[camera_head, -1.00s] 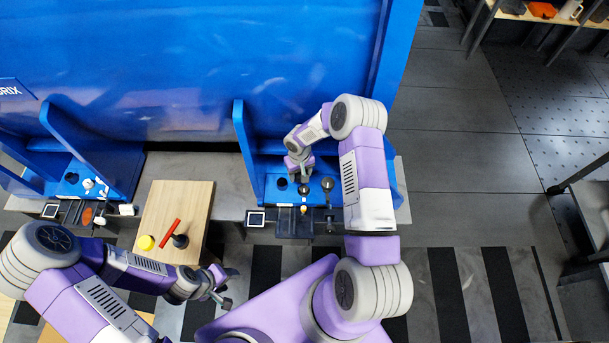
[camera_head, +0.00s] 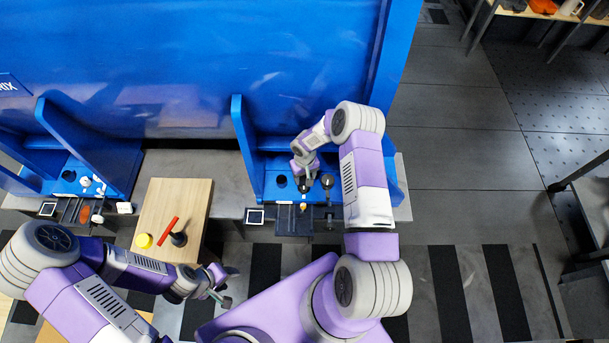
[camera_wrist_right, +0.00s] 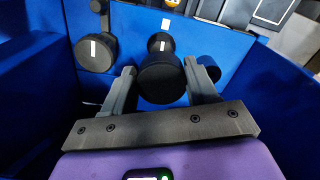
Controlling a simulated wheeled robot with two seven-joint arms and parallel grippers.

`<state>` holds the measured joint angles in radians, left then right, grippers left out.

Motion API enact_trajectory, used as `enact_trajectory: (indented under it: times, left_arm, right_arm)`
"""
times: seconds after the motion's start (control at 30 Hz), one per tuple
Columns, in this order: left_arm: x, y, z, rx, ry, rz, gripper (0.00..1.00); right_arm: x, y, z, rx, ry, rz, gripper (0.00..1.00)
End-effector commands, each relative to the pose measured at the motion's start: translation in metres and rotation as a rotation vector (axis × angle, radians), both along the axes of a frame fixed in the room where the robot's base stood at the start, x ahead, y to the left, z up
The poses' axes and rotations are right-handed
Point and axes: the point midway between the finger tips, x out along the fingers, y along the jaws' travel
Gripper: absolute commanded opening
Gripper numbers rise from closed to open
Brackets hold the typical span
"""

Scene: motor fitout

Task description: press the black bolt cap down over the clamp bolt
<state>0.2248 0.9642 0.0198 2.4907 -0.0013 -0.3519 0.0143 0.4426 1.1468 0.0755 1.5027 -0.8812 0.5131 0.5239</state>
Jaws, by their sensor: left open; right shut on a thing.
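My right gripper (camera_head: 305,184) is over the blue station (camera_head: 260,172). In the right wrist view its two fingers (camera_wrist_right: 161,72) are shut on a dark round piece (camera_wrist_right: 162,80), which looks like the black bolt cap. A smaller dark round part with a white mark (camera_wrist_right: 160,42) shows just beyond the cap. The clamp bolt cannot be made out, so I cannot tell whether the cap touches it. My left gripper (camera_head: 224,290) is open and empty, at the lower middle of the head view, apart from the station.
Beside the right gripper are a black disc (camera_head: 282,181) and a black knob with a handle (camera_head: 328,182); the knob also shows in the wrist view (camera_wrist_right: 95,54). Blue side walls flank the station. A wooden board (camera_head: 190,195) holds a red rod, yellow piece and dark piece.

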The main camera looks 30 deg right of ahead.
Motion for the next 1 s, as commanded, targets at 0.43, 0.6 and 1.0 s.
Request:
enact_trajectory:
  times: [0.43, 0.6, 1.0]
  left_arm:
    - [0.000, 0.000, -0.031, 0.000, 0.000, 0.000, 0.49]
    - [0.000, 0.000, -0.032, 0.000, 0.000, 0.000, 0.49]
    - [0.000, 0.000, -0.031, 0.000, 0.000, 0.000, 0.49]
  right_arm:
    - [0.001, 0.000, -0.041, 0.000, -0.001, 0.000, 0.29]
    - [0.001, 0.000, -0.042, 0.000, -0.001, 0.000, 0.29]
    - [0.000, 0.000, -0.042, 0.000, -0.001, 0.000, 0.29]
